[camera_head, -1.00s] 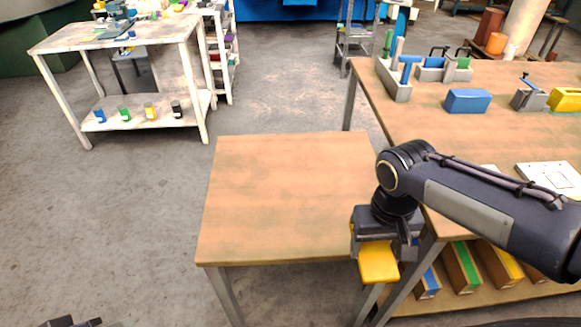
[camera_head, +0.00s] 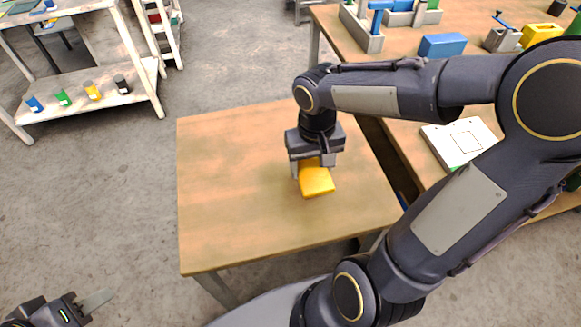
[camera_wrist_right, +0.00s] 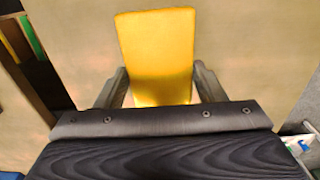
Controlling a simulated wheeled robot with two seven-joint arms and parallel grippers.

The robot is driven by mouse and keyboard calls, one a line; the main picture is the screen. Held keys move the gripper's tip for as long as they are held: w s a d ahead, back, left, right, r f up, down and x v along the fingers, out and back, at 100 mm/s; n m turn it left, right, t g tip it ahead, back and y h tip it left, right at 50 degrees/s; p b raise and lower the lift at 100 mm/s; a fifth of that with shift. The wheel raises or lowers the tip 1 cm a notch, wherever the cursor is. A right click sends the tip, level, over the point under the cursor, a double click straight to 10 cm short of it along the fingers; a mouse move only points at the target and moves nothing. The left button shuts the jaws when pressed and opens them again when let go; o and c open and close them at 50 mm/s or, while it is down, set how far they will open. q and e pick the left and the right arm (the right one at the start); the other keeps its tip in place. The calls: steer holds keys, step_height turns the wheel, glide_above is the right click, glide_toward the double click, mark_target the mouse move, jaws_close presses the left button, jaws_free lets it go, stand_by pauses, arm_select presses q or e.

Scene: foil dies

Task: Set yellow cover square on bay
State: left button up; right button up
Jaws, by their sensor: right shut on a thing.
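The yellow cover (camera_head: 317,181) is a flat rectangular piece held by my right gripper (camera_head: 312,166) over the small wooden table. In the right wrist view the cover (camera_wrist_right: 157,55) sits between the two grey fingers, which close on its sides, and it extends away from the palm. I cannot tell whether it touches the tabletop. My left gripper (camera_head: 98,302) is at the bottom left, away from the table and the cover; only part of it shows, and its opening is unclear. I cannot make out for certain which thing is the bay.
The small wooden table (camera_head: 225,200) is otherwise bare. The larger bench at right carries a white plate with a square outline (camera_head: 462,142), a blue block (camera_head: 442,45), a yellow block (camera_head: 541,34) and grey fixtures (camera_head: 362,30). A white shelf stand (camera_head: 85,85) holds small coloured items.

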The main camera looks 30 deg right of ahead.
steer(key=w+f, duration=0.4)
steer(key=w+a+f, duration=0.1)
steer(key=w+f, duration=0.1)
steer(key=shift+w+a+f, duration=0.1)
steer(key=shift+w+f, duration=0.1)
steer(key=shift+f, duration=1.65)
steer(key=shift+b, duration=0.35)
steer(key=shift+f, duration=0.25)
steer(key=o, duration=1)
steer(key=shift+r, duration=0.15)
